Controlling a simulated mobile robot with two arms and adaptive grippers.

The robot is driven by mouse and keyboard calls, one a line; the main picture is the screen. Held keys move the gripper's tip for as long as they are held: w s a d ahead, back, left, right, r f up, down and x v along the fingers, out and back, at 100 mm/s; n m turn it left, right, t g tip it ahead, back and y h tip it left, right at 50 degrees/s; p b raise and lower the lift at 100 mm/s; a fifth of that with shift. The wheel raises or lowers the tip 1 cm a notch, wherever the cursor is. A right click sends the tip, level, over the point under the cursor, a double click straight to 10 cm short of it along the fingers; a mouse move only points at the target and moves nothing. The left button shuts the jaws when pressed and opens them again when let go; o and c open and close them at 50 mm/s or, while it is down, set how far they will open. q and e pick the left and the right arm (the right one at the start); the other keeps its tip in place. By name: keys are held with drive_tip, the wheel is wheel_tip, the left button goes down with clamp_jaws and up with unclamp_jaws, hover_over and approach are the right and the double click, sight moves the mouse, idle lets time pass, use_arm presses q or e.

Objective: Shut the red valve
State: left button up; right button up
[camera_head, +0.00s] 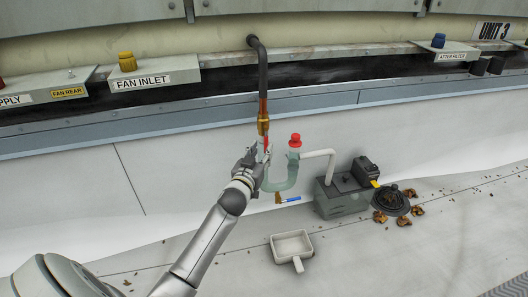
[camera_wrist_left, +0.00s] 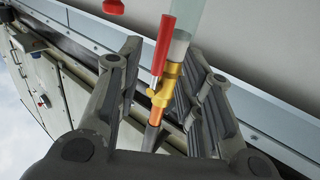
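The red valve is a red lever handle (camera_wrist_left: 163,45) on a brass body (camera_wrist_left: 165,85), set in a copper pipe (camera_wrist_left: 154,130). The handle lies roughly along the pipe. In the head view the brass body (camera_head: 263,124) sits below a dark bent pipe, and the handle (camera_head: 266,143) shows partly beside my left gripper (camera_head: 257,156). In the left wrist view my left gripper (camera_wrist_left: 160,85) is open, its fingers on either side of the valve and apart from the handle. My right gripper is out of view.
A clear U-shaped trap (camera_head: 283,185) with a red cap (camera_head: 295,140) is just right of the valve. A white pipe leads to a grey pump box (camera_head: 340,197). A blue-handled brush (camera_head: 288,199), a white scoop (camera_head: 292,246) and dry leaves (camera_head: 398,212) lie on the floor.

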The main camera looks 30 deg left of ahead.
sight(265, 144)
use_arm(q)
drive_tip(key=shift+b+x, duration=0.6)
drive_tip(key=shift+x, duration=1.25)
drive_tip(key=shift+s, duration=0.1)
clamp_jaws()
